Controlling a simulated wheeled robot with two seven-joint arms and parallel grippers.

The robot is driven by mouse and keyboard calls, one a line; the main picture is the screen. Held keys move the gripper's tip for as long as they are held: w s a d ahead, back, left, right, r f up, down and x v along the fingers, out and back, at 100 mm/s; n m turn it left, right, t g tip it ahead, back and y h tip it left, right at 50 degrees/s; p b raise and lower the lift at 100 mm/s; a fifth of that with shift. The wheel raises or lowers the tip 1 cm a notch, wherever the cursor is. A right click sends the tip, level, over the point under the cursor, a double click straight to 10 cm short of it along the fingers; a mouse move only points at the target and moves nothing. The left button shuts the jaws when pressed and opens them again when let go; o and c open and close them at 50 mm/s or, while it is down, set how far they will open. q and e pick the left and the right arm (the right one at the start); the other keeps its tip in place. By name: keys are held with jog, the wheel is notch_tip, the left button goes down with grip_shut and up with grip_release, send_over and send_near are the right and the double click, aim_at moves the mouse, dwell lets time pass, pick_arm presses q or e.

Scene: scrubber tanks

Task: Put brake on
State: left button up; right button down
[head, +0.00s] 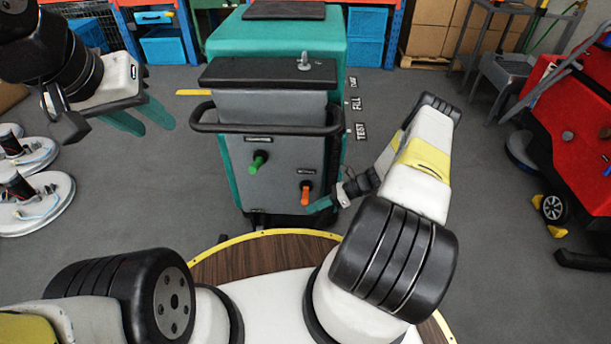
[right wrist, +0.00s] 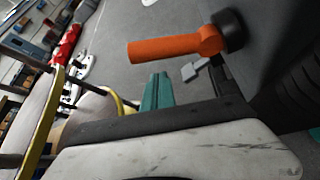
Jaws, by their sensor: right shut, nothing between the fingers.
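A teal and grey scrubber machine (head: 230,165) stands in front of me. Its grey panel carries a green lever (head: 258,161) on the left and an orange lever (head: 305,194) on the right, each under a small label too small to read. My right gripper (head: 318,207) is shut and empty, just beside and below the orange lever. In the right wrist view the orange lever (right wrist: 178,47) sticks out sideways from a black base, with the teal fingertips (right wrist: 158,92) below it and seemingly apart. My left gripper (head: 142,118) is open and empty, left of the machine.
A black bar handle (head: 265,130) runs across the machine's front above the levers. Round scrubbing discs (head: 35,200) lie at the left. A red machine (head: 570,140) stands at the right. Shelves with blue bins (head: 165,46) are behind.

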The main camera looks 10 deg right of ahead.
jog(key=f+v, duration=0.1)
jog(key=v, duration=0.8)
jog(key=shift+s+d, duration=0.25)
jog(key=shift+d, duration=0.35)
jog(key=shift+f, duration=0.1)
